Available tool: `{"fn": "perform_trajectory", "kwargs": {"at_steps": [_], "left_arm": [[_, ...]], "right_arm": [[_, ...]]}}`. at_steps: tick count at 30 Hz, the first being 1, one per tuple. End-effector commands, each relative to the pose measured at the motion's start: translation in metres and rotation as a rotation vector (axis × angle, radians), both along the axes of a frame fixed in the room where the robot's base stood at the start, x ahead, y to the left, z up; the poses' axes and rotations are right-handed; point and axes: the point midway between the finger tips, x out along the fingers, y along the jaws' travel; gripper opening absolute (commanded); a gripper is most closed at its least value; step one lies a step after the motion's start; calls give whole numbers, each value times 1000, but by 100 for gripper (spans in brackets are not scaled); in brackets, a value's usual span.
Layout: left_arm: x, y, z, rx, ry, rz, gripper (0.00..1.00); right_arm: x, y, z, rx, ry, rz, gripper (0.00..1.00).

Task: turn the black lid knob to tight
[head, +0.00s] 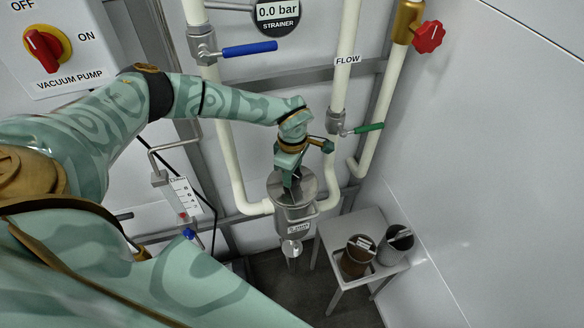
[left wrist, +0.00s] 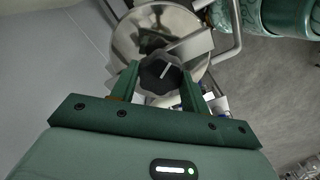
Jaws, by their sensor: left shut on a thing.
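The black lid knob (left wrist: 160,74) sits on the round steel lid (left wrist: 126,42) of the strainer and carries a white line. In the left wrist view my left gripper (left wrist: 158,86) has its two green fingers on either side of the knob, shut on it. In the head view my left gripper (head: 288,178) points down onto the lid of the strainer body (head: 295,213). The knob is mostly hidden there behind the gripper. My right gripper does not show in either view.
A blue-handled valve (head: 250,49), a green-handled valve (head: 368,128) and a red valve knob (head: 428,37) sit on white pipes around the strainer. A small grey table (head: 362,222) at the right holds a brown container (head: 356,258) and a dark one (head: 396,246). A vacuum pump switch (head: 43,47) is upper left.

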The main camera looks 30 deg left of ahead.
Motion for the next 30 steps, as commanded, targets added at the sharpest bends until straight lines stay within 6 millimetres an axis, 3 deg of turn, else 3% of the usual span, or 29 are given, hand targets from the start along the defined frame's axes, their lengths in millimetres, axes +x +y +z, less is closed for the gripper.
{"fn": "perform_trajectory", "kwargs": {"at_steps": [15,30], "left_arm": [[-1,-1,0,0,1,-433,23],[-1,-1,-1,-1,1,-593,23]], "right_arm": [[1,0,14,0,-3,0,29],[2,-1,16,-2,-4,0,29]]}}
